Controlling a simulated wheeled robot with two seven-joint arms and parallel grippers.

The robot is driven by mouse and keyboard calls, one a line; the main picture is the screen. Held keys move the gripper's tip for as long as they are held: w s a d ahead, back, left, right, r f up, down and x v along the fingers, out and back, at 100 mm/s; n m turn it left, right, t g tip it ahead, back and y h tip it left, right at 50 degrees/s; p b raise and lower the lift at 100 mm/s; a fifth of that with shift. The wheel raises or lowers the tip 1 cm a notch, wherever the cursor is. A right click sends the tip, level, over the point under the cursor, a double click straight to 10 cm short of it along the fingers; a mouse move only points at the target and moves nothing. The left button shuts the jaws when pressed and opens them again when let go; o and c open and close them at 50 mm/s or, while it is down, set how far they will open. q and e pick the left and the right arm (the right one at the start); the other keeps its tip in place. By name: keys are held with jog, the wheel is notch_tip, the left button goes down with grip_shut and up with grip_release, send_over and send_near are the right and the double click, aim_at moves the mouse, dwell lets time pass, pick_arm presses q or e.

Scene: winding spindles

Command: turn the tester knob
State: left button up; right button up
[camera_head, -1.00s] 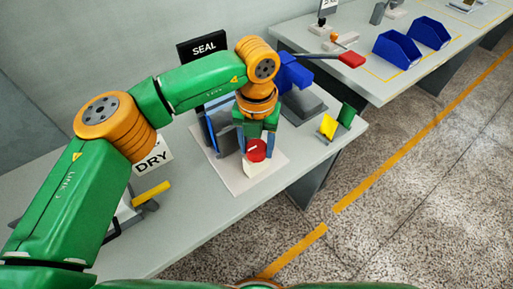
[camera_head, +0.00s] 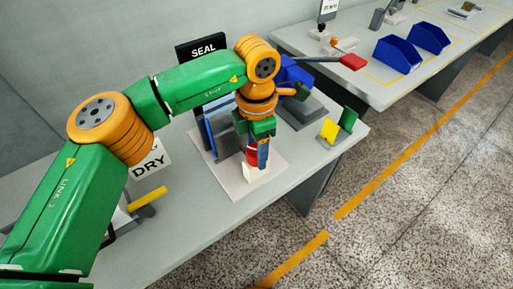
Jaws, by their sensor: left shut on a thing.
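The red tester knob (camera_head: 251,157) sits on a small white block (camera_head: 250,174) on a pale base plate (camera_head: 230,183) in the head view. My left gripper (camera_head: 257,154) points down over the knob and is shut on it. One blue finger stands in front of the knob's right part and hides it. The other finger is mostly hidden. The knob's white mark is not visible now. My right gripper is not in view.
A black SEAL sign (camera_head: 202,48) stands behind the tester. A DRY sign (camera_head: 149,164) and a yellow handle (camera_head: 147,198) are on the left. Yellow and green plates (camera_head: 329,130) stand at the right table edge. Blue bins (camera_head: 397,54) sit on the far table.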

pick_arm(q)
jog(key=m, duration=1.2)
jog(key=shift+m, duration=0.4)
jog(key=m+p, duration=0.1)
jog(key=m, duration=1)
jog(key=shift+m, duration=0.4)
jog(key=o, duration=1.4)
jog(key=shift+r, duration=0.1)
